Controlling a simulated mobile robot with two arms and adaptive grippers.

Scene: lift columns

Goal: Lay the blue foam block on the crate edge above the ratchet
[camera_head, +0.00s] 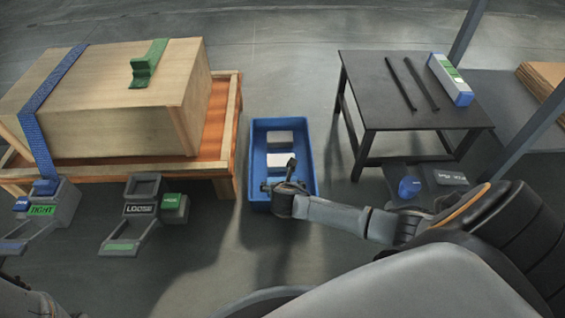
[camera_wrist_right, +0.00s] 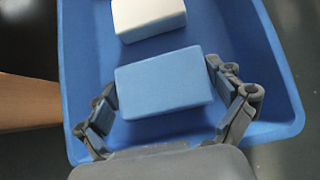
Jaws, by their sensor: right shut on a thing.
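The blue foam block (camera_wrist_right: 165,83) is between the fingers of my right gripper (camera_wrist_right: 163,95) in the right wrist view, over the blue bin (camera_wrist_right: 282,75). The gripper is shut on its two ends. In the head view my right gripper (camera_head: 284,183) is low at the bin's near part; the block is hard to make out against the blue there. The wooden crate (camera_head: 110,100) stands at the left with a blue strap (camera_head: 50,85) over it. Ratchet-like devices, marked TIGHT (camera_head: 42,210) and LOOSE (camera_head: 140,209), are in front of it. My left gripper is out of view.
Two pale blocks lie in the bin; one (camera_wrist_right: 148,15) shows in the wrist view. A green angled piece (camera_head: 148,65) sits on the crate. A dark table (camera_head: 375,85) with two rods and a white-blue box (camera_head: 450,80) stands right. Floor is clear between bin and LOOSE device.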

